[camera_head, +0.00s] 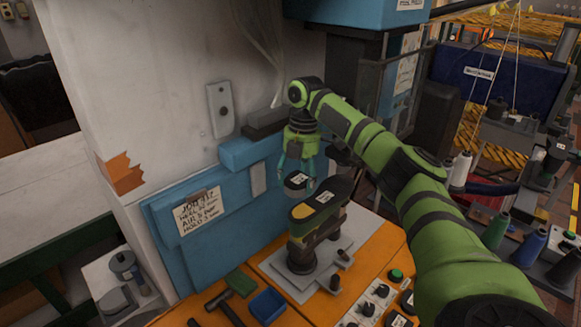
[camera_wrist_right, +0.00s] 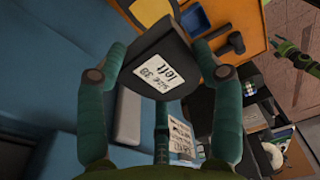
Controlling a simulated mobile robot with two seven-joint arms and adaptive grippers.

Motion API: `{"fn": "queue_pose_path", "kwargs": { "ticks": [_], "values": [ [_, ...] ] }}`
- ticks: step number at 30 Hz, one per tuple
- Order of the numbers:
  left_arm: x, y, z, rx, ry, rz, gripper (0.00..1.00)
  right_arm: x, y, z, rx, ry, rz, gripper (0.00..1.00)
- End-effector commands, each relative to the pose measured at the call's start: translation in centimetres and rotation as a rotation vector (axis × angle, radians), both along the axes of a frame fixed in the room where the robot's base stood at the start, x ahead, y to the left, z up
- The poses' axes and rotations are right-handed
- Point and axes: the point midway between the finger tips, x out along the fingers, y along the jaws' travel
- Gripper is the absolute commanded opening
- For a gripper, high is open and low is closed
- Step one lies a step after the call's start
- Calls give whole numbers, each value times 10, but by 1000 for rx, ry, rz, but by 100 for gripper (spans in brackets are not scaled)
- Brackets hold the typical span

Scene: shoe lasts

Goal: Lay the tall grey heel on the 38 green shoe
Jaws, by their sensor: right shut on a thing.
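My right gripper (camera_head: 298,180) is shut on a dark grey heel (camera_head: 295,184), seen in the head view. In the right wrist view the same heel (camera_wrist_right: 160,60) sits between teal fingers, with a white label reading "size 38 left". The heel hangs just above the rear of the shoe (camera_head: 328,229), apparently clear of it. The shoe is olive green and dark, with a yellow patch and a white label on its upturned surface. A small lime-green part at the right of the wrist view seems to be my left gripper (camera_wrist_right: 284,47); its jaws are unclear.
The shoe is on a grey stand (camera_head: 312,272) on an orange bench. A blue panel (camera_head: 185,245) and pale wall stand to the left. Spools (camera_head: 495,230) are at right.

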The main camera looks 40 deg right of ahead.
Motion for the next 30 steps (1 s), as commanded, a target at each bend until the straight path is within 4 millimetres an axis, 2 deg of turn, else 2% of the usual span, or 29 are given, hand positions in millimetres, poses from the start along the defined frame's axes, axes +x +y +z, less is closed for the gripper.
{"fn": "queue_pose_path", "kwargs": {
  "ticks": [3,8,25,30],
  "values": [
    [-3,0,-1,0,5,-1,43,-3,-12,5,-2,2,-26,33],
    [-8,0,-2,1,13,-1,43,-4,-14,-1,-3,3,-30,33],
    [-8,-1,-1,-1,13,-1,43,-5,-14,-57,-3,4,-30,32],
    [-6,-1,-7,-1,10,-1,43,-4,-13,-72,-2,2,-29,32]
  ]
}}
